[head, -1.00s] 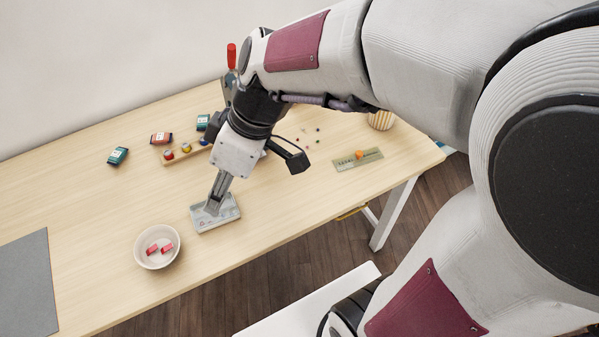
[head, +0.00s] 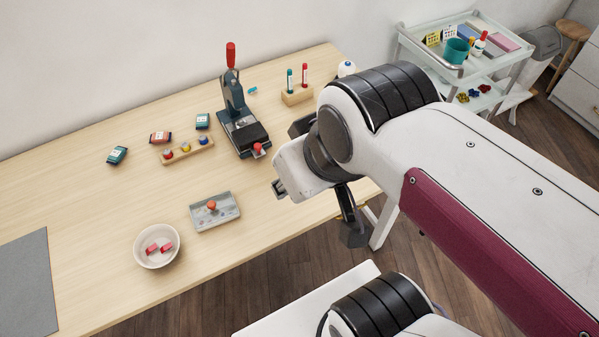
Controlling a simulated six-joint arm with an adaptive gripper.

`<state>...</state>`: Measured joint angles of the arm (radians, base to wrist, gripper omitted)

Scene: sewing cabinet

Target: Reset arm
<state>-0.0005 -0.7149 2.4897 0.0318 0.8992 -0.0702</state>
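My gripper (head: 279,189) is raised above the front right part of the table and points left. Nothing shows in it. Its fingers are seen end-on and small, so I cannot tell whether they are open or shut. A grey tray (head: 230,222) lies on the table to the left of my gripper, with an orange-red knob-like thing (head: 212,206) standing on it. My gripper is apart from both. My arm hides the right end of the table.
A white bowl (head: 158,262) with red pieces stands at the front left. A dark press (head: 236,105) with a red handle stands behind. A wooden rack (head: 187,150) holds several coloured knobs. A white trolley (head: 462,75) stands at the back right. The grey mat (head: 27,285) is empty.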

